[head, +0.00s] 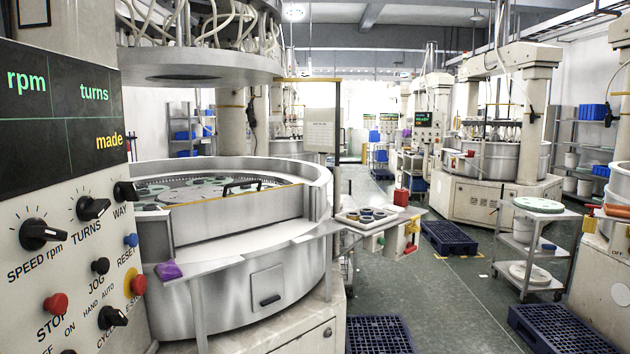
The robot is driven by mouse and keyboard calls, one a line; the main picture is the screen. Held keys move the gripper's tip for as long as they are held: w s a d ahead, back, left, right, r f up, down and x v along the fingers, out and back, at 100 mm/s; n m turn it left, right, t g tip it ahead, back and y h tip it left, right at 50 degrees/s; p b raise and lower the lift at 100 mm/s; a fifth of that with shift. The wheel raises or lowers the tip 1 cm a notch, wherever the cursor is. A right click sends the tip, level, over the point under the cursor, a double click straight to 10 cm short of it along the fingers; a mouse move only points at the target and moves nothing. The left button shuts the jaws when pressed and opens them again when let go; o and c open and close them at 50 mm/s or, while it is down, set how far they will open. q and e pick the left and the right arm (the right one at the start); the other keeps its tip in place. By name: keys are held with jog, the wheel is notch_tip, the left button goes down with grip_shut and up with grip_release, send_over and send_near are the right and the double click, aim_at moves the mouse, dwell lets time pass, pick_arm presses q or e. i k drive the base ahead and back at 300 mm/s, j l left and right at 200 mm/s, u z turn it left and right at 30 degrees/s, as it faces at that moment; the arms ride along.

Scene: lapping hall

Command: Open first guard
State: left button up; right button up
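The nearest lapping machine (230,285) fills the left and middle of the head view, with a round grey metal tub. A pale guard panel (238,219) with a tan top edge stands across the front of the tub opening. A black bar handle (242,186) shows just above that edge; I cannot tell what it is fixed to. Behind it lies the plate (190,190) with pale green discs. I cannot tell for certain whether the guard is open or shut. Neither of my grippers is in view.
A control panel (75,240) with knobs and buttons stands close at the left. A purple cloth (168,270) lies on the ledge. A small tray (370,215) juts out at the right. Blue pallets (448,238) and a trolley (535,235) flank the open green floor (450,300).

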aim_at(198, 222)
jog(key=i+l+z, duration=0.15)
jog(key=i, duration=0.35)
jog(key=i+l+z, duration=0.1)
jog(key=i, duration=0.4)
